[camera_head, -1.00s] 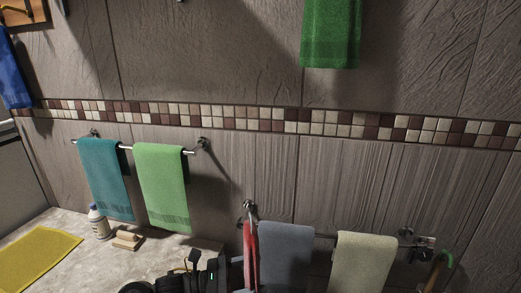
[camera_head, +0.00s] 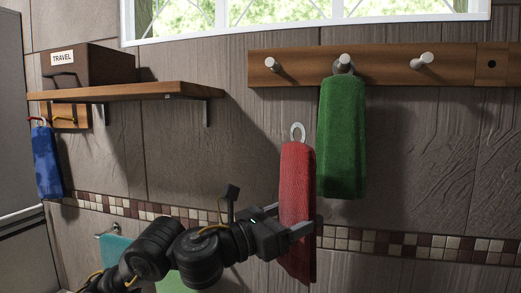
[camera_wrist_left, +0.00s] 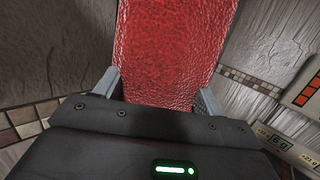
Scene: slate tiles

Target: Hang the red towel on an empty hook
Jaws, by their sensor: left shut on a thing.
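The red towel (camera_head: 297,185) hangs upright in front of the wall, with a pale loop (camera_head: 297,131) at its top. My left gripper (camera_head: 302,229) is shut on its lower half; the left wrist view shows the red cloth (camera_wrist_left: 170,45) between the two fingers (camera_wrist_left: 156,95). A wooden hook board (camera_head: 385,66) is above it. The left hook (camera_head: 271,64) and the right hook (camera_head: 422,60) are empty. The middle hook (camera_head: 343,62) carries a green towel (camera_head: 342,140). The loop is below the board, between the left and middle hooks. My right gripper is out of view.
A wooden shelf (camera_head: 140,91) at left carries a brown box (camera_head: 88,68) labelled TRAVEL. A blue towel (camera_head: 47,160) hangs below its left end. The green towel hangs close to the red towel's right side. The board's right end has a dark hole (camera_head: 492,64).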

